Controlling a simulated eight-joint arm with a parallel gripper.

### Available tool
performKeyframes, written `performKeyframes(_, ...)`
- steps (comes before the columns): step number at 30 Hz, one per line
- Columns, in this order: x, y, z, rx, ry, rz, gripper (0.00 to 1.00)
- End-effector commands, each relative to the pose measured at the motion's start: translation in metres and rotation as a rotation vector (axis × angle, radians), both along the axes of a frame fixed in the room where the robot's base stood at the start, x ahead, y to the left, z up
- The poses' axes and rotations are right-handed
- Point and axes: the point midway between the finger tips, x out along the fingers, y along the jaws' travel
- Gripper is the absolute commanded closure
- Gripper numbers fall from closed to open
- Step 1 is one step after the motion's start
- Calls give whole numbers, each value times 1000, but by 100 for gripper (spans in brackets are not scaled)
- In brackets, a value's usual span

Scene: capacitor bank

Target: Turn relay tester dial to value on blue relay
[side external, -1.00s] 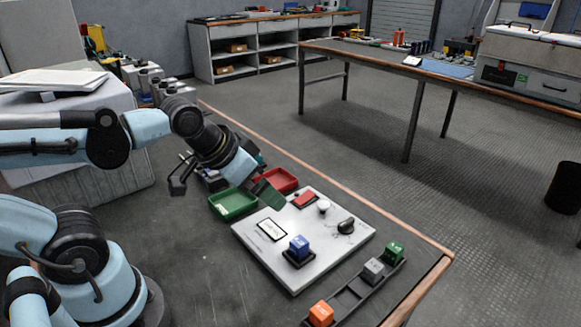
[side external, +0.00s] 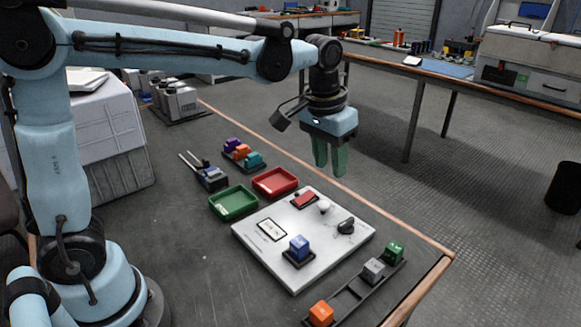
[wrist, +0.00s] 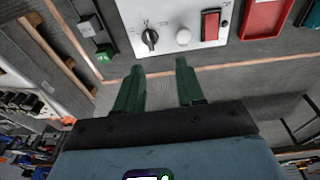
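The relay tester is a light grey panel (side external: 270,262) on the dark table. Its black dial (side external: 346,226) sits near the right corner and shows at the top of the wrist view (wrist: 150,38), with small marks around it that are too small to read. The blue relay (side external: 299,247) sits in a black socket at the panel's front; its value is not legible. My gripper (side external: 330,172) has green fingers pointing down, raised above the table's far edge behind the panel. In the wrist view the fingers (wrist: 158,75) are apart with nothing between them.
The panel also carries a white knob (side external: 324,207) and a red switch (side external: 304,199). A green tray (side external: 234,203) and a red tray (side external: 275,182) lie to its left. A black rack (side external: 348,298) holds orange, grey and green relays in front.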

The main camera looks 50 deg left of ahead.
Motion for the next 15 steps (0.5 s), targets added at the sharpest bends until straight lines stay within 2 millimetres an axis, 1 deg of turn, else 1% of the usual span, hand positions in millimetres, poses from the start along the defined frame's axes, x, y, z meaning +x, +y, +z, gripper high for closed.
performKeyframes(1, 11, -6, -4, 3, 30, -3, 62)
performKeyframes(6, 30, -21, -16, 15, 113, -1, 62)
performKeyframes(10, 38, -27, -23, 21, 148, -1, 62)
performKeyframes(15, 40, -29, -30, 23, 160, 0, 62)
